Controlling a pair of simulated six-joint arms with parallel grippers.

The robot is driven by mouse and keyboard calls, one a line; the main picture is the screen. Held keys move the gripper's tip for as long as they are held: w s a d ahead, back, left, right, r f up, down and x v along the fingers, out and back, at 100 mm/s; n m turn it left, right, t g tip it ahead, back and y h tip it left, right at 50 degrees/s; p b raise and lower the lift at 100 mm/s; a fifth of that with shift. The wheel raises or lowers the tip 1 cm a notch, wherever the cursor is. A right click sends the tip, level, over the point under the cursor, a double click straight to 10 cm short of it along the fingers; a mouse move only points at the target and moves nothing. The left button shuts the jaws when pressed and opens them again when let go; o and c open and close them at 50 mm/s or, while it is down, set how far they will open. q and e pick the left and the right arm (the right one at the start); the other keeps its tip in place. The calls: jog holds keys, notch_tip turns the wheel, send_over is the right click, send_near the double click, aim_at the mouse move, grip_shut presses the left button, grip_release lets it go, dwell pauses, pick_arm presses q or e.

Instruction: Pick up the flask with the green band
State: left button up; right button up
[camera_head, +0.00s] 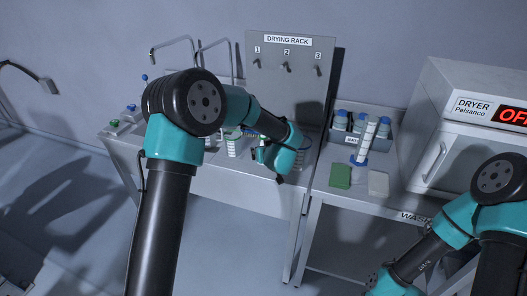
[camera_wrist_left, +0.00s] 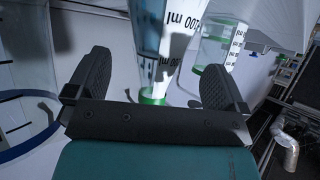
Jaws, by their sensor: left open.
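In the left wrist view, my left gripper (camera_wrist_left: 158,66) is open, with its two dark fingers spread apart. A clear flask with a green band (camera_wrist_left: 154,97) and dark "100 ml" markings shows between and beyond the fingers. I cannot tell whether a finger touches it. A second clear vessel with green parts (camera_wrist_left: 232,45) shows behind the right finger. In the head view my left gripper is over the sink bench, largely hidden by its own wrist, and the flask there is mostly covered. My right arm is at the lower right; its gripper is out of frame.
A large clear vessel with a blue ring (camera_wrist_left: 40,138) is close on the left. The drying rack (camera_head: 290,80) stands behind the bench. To the right are a grey bin of blue-capped bottles (camera_head: 345,134), a blue-based cylinder (camera_head: 366,143), a green sponge (camera_head: 340,175) and the dryer (camera_head: 460,150).

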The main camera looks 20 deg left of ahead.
pick_arm(q)
jog(key=shift+x, duration=1.45)
jog(key=shift+c, duration=0.2)
jog(key=c, duration=1.1)
jog(key=shift+c, duration=0.2)
jog(key=shift+r, duration=0.85)
notch_tip(320, 180, up, 2)
jog(key=shift+r, duration=0.1)
jog(key=s+d+r, duration=0.1)
jog(key=s+d, duration=0.3)
jog(key=s, duration=1.1)
jog(key=shift+s+d, duration=0.2)
jog(key=shift+s, duration=0.05)
